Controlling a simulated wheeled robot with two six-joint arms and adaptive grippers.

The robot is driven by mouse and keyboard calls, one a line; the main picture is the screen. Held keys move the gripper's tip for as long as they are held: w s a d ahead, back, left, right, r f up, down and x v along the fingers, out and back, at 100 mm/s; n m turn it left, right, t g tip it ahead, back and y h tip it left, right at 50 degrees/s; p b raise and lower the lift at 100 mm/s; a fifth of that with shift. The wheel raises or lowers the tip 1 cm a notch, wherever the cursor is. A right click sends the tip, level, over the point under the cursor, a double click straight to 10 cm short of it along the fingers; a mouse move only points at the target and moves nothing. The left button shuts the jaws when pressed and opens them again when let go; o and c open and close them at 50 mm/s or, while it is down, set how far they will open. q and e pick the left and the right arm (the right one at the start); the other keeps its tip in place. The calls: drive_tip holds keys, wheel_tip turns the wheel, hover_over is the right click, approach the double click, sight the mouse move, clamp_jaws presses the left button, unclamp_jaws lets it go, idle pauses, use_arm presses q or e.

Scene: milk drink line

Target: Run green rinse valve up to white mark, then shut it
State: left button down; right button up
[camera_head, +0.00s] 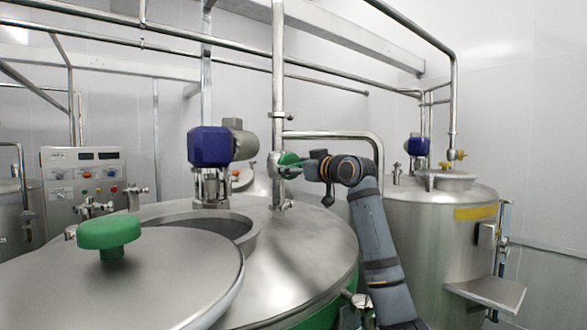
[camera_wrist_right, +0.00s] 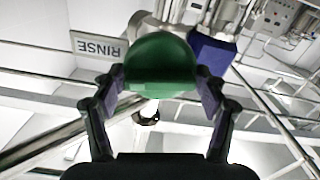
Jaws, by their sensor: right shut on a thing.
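The green rinse valve handle (camera_head: 288,160) sits on a vertical steel pipe (camera_head: 278,110) behind the large tank. My right gripper (camera_head: 305,164) reaches it from the right and is shut on it. In the right wrist view the green handle (camera_wrist_right: 160,65) fills the space between the two fingers of my right gripper (camera_wrist_right: 160,80). A plate lettered RINSE (camera_wrist_right: 98,46) shows upside down beside the handle. I cannot make out the white mark in either view. My left gripper is not in view.
A tank lid with a green knob (camera_head: 109,233) fills the lower left. A blue motor (camera_head: 209,146) stands on the middle tank (camera_head: 310,240). A control panel (camera_head: 86,175) is at left and another steel tank (camera_head: 420,235) at right. Pipes cross overhead.

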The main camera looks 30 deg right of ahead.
drive_tip(key=shift+m, duration=1)
drive_tip(key=o, duration=1)
drive_tip(key=s, duration=0.8)
drive_tip(key=s+d, duration=0.1)
drive_tip(key=s, duration=0.3)
